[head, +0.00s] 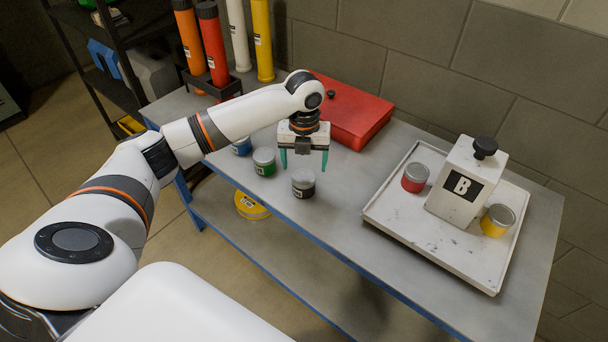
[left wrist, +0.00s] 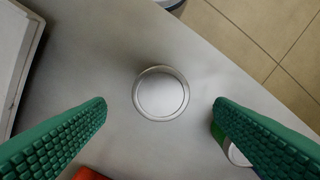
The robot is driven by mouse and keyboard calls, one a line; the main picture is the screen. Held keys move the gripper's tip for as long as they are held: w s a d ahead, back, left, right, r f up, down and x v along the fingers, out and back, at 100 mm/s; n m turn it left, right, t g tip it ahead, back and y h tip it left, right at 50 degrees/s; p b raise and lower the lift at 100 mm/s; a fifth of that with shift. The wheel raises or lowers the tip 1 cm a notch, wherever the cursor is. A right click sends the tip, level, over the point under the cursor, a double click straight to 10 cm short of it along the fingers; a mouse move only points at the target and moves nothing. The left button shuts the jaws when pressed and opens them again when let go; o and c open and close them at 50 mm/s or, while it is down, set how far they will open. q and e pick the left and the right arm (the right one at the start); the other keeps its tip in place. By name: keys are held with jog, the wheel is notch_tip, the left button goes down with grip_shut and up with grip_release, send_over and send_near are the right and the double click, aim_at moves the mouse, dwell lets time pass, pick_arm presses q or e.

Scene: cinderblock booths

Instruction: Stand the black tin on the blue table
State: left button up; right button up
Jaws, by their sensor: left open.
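The black tin (head: 303,184) has a silver lid and stands upright near the front edge of the grey-topped table with blue legs and edging (head: 345,240). My left gripper (head: 304,160) is open with green fingers, pointing down just above the tin. In the left wrist view the round lid (left wrist: 161,93) lies between the spread fingers (left wrist: 160,110), with clear space on both sides. No finger appears to touch it. My right gripper is not in view.
A green tin (head: 264,162) and a blue tin (head: 242,147) stand left of the black tin. A red case (head: 350,112) is behind. A white tray (head: 440,245) with a B canister (head: 462,185) is right. Bare tabletop lies before the tray.

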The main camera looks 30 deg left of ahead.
aim_at(304, 177)
pick_arm(q)
jog(key=shift+r, duration=2.25)
jog(key=shift+s+f, duration=0.1)
